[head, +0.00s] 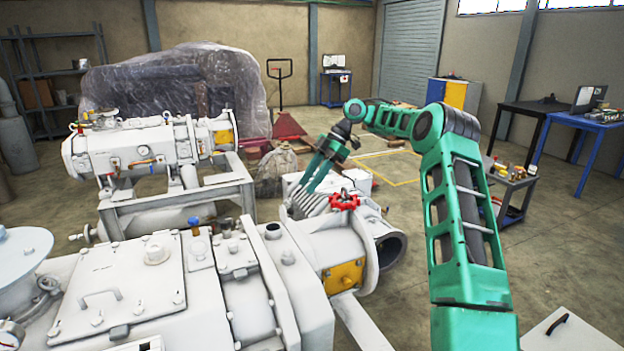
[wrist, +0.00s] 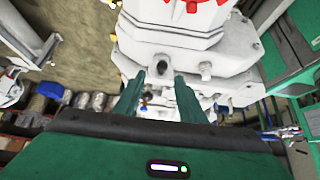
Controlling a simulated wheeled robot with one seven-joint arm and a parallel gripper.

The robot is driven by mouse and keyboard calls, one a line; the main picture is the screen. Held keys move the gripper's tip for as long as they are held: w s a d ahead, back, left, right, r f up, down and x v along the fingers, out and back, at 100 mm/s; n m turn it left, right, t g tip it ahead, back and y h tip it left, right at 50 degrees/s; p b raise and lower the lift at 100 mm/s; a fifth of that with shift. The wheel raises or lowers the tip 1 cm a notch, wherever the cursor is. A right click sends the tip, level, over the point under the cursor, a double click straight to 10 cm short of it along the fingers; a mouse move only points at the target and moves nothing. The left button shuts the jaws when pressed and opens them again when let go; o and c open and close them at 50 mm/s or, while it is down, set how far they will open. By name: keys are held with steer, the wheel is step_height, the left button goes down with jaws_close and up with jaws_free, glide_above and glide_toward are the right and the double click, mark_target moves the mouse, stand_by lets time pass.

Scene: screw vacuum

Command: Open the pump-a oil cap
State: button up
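A large white pump (head: 120,295) fills the lower left of the head view. A second white pump (head: 135,150) stands on a frame behind it. No label shows which is pump-a. The near pump carries a red handwheel (head: 344,201), a round white cap-like part (head: 157,250) and a blue knob (head: 195,226). I cannot tell which part is the oil cap. My gripper (head: 306,188) points down behind the near pump's handwheel end. In the wrist view my gripper (wrist: 160,78) is open and empty, fingers apart, with a dark round hole (wrist: 163,69) in white casing beyond them.
The red handwheel (wrist: 195,6) shows at the top of the wrist view. A wrapped bulk (head: 175,85) and a red pallet jack (head: 287,125) stand at the back. A cart (head: 515,180) and blue table (head: 585,122) stand right. Open floor lies between.

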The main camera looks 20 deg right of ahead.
steer(key=shift+v, duration=1)
steer(key=shift+a, duration=0.1)
steer(key=s+a+r+m+h, duration=0.2)
steer(key=s+a+m+h, duration=0.3)
steer(key=s+m, duration=0.6)
steer(key=s+d+f+m, duration=0.2)
steer(key=s+m, duration=0.2)
steer(key=s, duration=0.9)
steer(key=s+d+f+m+h, duration=0.1)
steer(key=s+m, duration=0.4)
steer(key=s, duration=0.8)
steer(key=s+d+f+m+h, duration=0.1)
steer(key=s+d+f+m, duration=0.2)
steer(key=s, duration=1.1)
steer(key=shift+d+m, duration=0.7)
